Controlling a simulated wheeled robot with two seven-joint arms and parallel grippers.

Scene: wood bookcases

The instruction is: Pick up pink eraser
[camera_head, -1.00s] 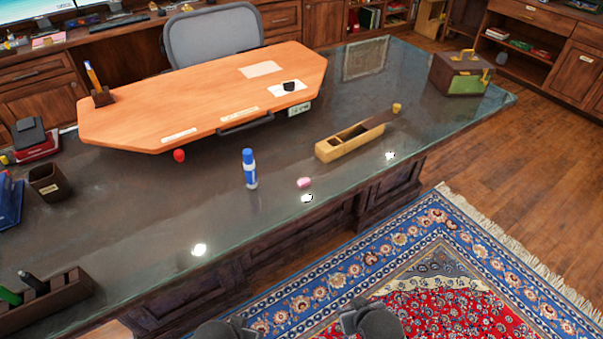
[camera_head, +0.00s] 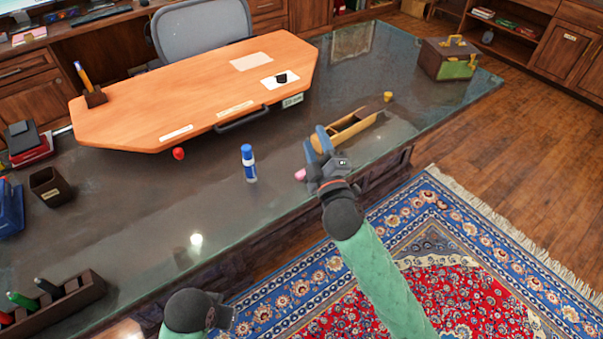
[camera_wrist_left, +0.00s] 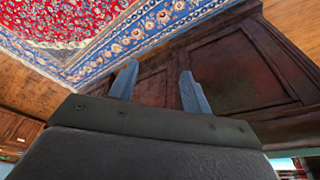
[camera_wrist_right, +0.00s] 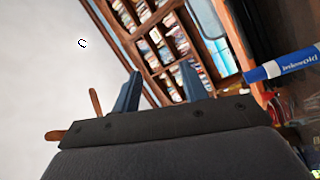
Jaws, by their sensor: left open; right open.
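The pink eraser (camera_head: 300,175) lies on the dark glass desktop (camera_head: 215,210) near its front edge. My left gripper (camera_wrist_left: 158,85) is open and empty in the left wrist view, facing the desk's wooden front panel and the rug.
A blue and white glue stick (camera_head: 249,163) stands left of the eraser. A wooden box (camera_head: 355,125) lies behind my right gripper. A raised orange desk board (camera_head: 200,95) fills the back. A pen holder (camera_head: 60,305) is at the front left. Open desktop lies between.

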